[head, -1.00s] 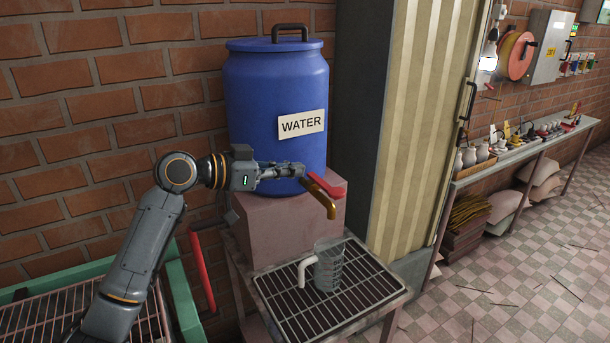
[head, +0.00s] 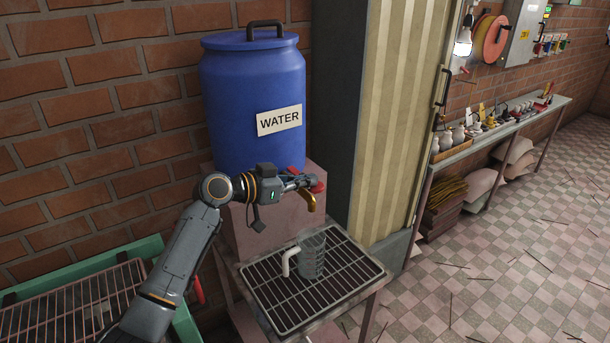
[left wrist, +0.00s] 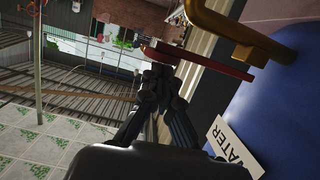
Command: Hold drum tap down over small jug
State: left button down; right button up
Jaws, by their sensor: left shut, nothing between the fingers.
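The blue water drum (head: 245,90) stands on a pinkish block. Its brass tap (head: 311,202) points down above the small clear jug (head: 313,258), which stands upright on the black rack with its pale handle to the left. I see no water stream, and cannot tell what the jug holds. My left gripper (head: 308,182) is shut and empty, at the red tap lever (head: 319,187) and partly covering it. In the left wrist view the fingertips (left wrist: 160,68) are right at the lever (left wrist: 200,63), with the brass tap (left wrist: 235,35) behind. Contact is hard to tell. My right gripper is out of view.
The rack (head: 265,300) sits on a small stand below the tap. A green-framed tray (head: 130,252) is at the lower left. A ribbed cream panel (head: 400,120) stands right of the drum. A long shelf (head: 510,125) with small items runs along the right wall; tiled floor is open.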

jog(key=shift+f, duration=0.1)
pick_arm(q)
jog(key=f+b, duration=0.1)
jog(key=b, duration=0.1)
jog(key=f+m+b, duration=0.1)
jog(key=b, duration=0.2)
jog(key=shift+s+d+f+m+b, duration=0.1)
jog(key=shift+s+f+m+b, duration=0.2)
jog(key=shift+f, duration=0.1)
jog(key=shift+r+p, duration=0.35)
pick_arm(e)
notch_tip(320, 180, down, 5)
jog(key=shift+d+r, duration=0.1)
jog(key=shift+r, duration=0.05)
